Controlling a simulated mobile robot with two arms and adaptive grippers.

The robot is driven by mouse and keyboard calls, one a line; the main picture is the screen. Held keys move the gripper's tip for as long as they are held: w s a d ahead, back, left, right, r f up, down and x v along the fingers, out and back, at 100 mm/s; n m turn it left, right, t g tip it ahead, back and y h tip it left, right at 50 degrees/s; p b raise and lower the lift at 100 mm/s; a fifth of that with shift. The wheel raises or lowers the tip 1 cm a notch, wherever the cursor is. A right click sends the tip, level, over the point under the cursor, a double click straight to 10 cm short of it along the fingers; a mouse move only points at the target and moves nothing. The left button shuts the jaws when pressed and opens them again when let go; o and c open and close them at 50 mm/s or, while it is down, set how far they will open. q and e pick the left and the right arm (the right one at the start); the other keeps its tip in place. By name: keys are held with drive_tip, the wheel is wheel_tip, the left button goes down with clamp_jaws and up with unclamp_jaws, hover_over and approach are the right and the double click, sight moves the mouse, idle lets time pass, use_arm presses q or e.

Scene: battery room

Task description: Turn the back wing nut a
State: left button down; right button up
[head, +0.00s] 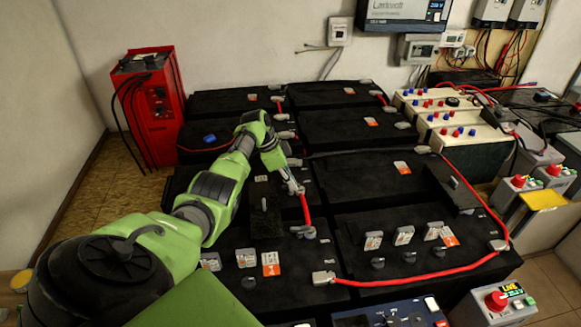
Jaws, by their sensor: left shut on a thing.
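My left arm reaches in from the lower left over the black batteries. My left gripper (296,189) points down at the back end of a short red cable (306,211) between two battery blocks. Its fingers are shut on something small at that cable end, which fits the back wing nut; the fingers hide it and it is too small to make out. The front end of this cable has a grey terminal clamp (303,232). My right gripper is not in view.
A long red cable (420,276) crosses the front right battery (385,225). Upright grey-white tags (404,235) stand on it. A red charger (150,100) stands at the back left. Cream batteries (455,118) and control boxes (505,300) are at the right. Open floor (100,190) lies left.

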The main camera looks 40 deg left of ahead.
use_arm(q)
drive_tip(key=c, duration=2.2)
unclamp_jaws()
drive_tip(key=shift+o, duration=0.2)
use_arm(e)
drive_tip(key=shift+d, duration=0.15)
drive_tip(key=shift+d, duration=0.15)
use_arm(q)
drive_tip(key=v, duration=1.2)
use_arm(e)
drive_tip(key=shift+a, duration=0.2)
use_arm(q)
drive_tip(key=shift+w+d+r, duration=0.1)
